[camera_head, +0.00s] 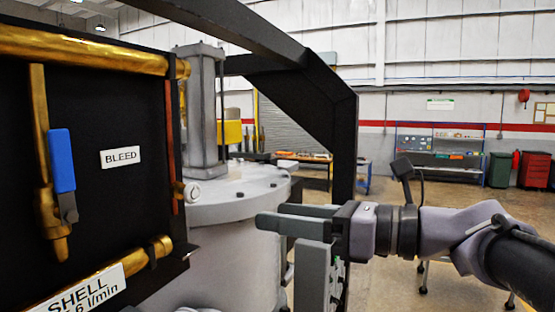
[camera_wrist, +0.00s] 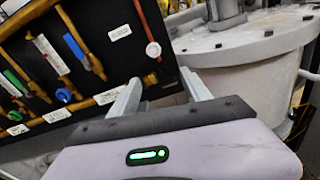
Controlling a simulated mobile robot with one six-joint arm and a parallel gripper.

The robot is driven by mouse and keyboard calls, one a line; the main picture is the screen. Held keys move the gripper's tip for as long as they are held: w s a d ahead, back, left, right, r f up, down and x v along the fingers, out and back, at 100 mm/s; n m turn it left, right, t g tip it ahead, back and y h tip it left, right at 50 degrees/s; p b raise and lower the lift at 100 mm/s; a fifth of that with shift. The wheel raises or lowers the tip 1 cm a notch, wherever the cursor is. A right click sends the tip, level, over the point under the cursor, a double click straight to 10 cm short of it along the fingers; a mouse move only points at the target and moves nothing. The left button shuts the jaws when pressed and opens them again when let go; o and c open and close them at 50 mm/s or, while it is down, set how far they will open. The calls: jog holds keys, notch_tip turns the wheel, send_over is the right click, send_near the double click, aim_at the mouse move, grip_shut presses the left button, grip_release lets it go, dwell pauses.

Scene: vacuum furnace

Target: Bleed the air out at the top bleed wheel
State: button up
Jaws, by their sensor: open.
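A white BLEED label (camera_head: 121,158) sits left of the pipe. My gripper (camera_head: 270,214) is open and empty, its fingers pointing left toward the panel. It stands to the right of the wheel and apart from it. In the wrist view the two fingers (camera_wrist: 160,78) are spread with a gap between them.
The grey furnace vessel (camera_head: 235,205) stands behind the wheel and gripper. A black frame (camera_head: 340,130) rises behind my gripper. A blue lever (camera_head: 61,160) and brass pipes (camera_head: 85,50) sit on the panel; more coloured levers (camera_wrist: 73,46) show in the wrist view.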

jog(key=r, duration=0.2)
jog(key=p, duration=0.1)
send_near(196, 194)
jog(key=p+x, duration=0.2)
jog(key=x, duration=0.8)
jog(key=shift+s+a+r+p, duration=0.1)
jog(key=shift+a+r+p, duration=0.05)
jog(key=shift+a+p, duration=0.15)
jog(key=shift+w+a, duration=0.15)
jog(key=shift+w, duration=0.15)
grip_shut()
